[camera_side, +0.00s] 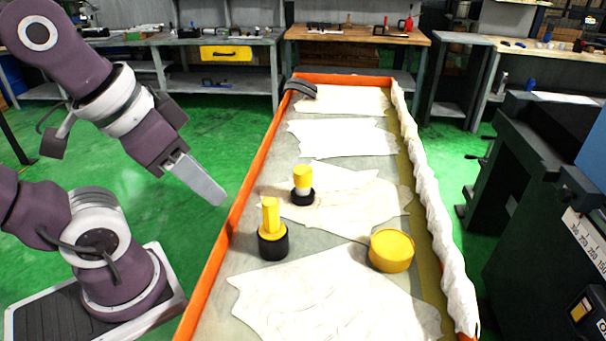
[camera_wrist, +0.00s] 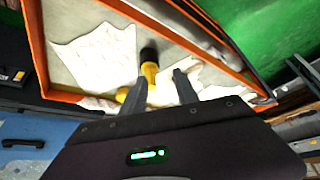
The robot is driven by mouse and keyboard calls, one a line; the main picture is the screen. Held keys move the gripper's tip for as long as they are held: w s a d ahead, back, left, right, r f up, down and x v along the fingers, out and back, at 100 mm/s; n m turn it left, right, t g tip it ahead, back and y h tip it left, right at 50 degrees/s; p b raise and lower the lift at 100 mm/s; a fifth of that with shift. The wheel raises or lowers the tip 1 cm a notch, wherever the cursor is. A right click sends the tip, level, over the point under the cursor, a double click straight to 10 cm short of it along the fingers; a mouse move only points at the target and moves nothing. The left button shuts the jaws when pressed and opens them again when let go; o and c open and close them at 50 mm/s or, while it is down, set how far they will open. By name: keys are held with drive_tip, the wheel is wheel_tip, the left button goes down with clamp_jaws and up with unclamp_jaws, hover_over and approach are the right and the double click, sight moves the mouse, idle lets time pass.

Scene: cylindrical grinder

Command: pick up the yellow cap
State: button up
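The yellow cap (camera_side: 391,252), a wide, low round piece, lies on the pale sheets near the right side of the orange-edged tray in the side view. My gripper (camera_side: 217,197) is at the tray's left edge in that view, well apart from the cap. The wrist view shows my two gripper fingers (camera_wrist: 160,77) spread apart with no object held. A yellow piece with a black end (camera_wrist: 149,68) shows beyond the gap between them. Another yellow patch (camera_wrist: 122,94) is partly hidden by the left finger; I cannot tell whether it is the cap.
Two yellow-and-black pieces stand in the tray, one nearer (camera_side: 272,232) and one farther (camera_side: 302,186). The tray has an orange rim (camera_side: 222,255) and a crumpled white cloth (camera_side: 432,190) along its right side. A dark machine (camera_side: 540,200) stands at right.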

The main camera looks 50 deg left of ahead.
idle(0.4)
drive_tip(key=o, duration=0.6)
drive_tip(key=n+t+h, duration=0.1)
drive_tip(key=n+h, duration=1.1)
drive_tip(key=n, duration=1.2)
approach(300, 169)
drive_tip(key=w+d, duration=0.1)
drive_tip(key=d, duration=0.1)
drive_tip(key=x, duration=0.7)
drive_tip(key=shift+a+f, duration=0.2)
drive_tip(key=shift+f, duration=0.2)
